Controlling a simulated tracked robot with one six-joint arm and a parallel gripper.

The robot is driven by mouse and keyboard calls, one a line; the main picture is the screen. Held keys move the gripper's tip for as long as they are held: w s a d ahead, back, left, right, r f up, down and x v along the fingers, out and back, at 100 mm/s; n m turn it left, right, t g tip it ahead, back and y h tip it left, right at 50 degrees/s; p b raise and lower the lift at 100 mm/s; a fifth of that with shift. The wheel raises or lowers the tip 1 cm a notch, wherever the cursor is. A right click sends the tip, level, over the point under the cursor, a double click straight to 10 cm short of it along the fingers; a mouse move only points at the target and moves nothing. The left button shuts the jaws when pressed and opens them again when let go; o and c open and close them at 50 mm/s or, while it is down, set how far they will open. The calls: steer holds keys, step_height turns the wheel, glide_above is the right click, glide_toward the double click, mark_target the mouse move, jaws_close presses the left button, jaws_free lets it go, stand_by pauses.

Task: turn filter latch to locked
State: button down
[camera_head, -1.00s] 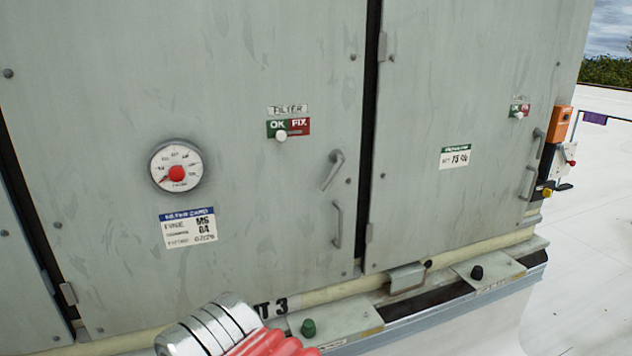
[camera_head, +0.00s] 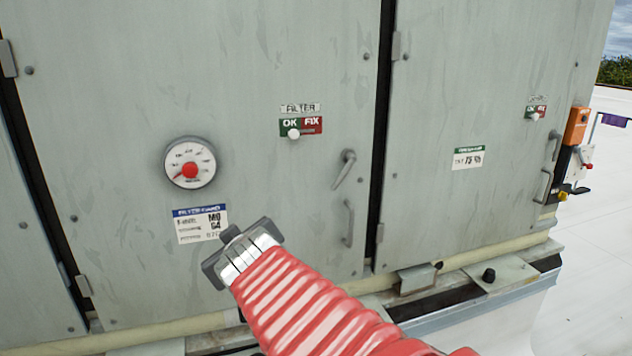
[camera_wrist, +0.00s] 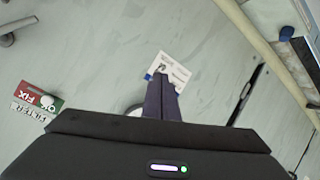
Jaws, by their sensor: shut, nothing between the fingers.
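The filter latch (camera_head: 345,170) is a grey lever handle on the middle cabinet door, right of and below the green and red OK/FIX plate (camera_head: 311,125). Its arm slants from its pivot at upper right to lower left. A grey lever at the top left edge of the wrist view (camera_wrist: 18,28) appears to be the same latch, partly cut off. My gripper (camera_head: 230,234) is in front of the door, left of and below the latch and apart from it. In the wrist view its dark fingers (camera_wrist: 163,84) are together and empty, in front of the filter card (camera_wrist: 174,64).
A round gauge (camera_head: 190,163) with a red centre sits above the filter card. A fixed pull handle (camera_head: 348,224) is just below the latch. A ledge with a black knob (camera_head: 488,275) runs along the bottom. An orange box (camera_head: 577,126) hangs at the right corner.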

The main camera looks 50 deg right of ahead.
mark_target(339, 181)
steer(key=w+d+r+n+t+h, duration=0.1)
steer(key=w+d+r+n+t, duration=0.15)
steer(key=d+r, duration=0.45)
steer(key=s+d+n+h, duration=0.2)
steer(key=s+d, duration=1.1)
steer(key=d, duration=0.1)
steer(key=shift+f+t+h, duration=0.15)
steer(key=shift+t+h, duration=0.2)
steer(key=shift+h, duration=0.05)
steer(key=w+d, duration=0.2)
steer(key=d, duration=0.1)
steer(key=w+d+f, duration=0.1)
steer(key=w+d, duration=0.1)
steer(key=w+d+f, duration=0.1)
steer(key=w+d, duration=0.2)
steer(key=shift+d+f, duration=0.25)
steer(key=shift+d, duration=0.1)
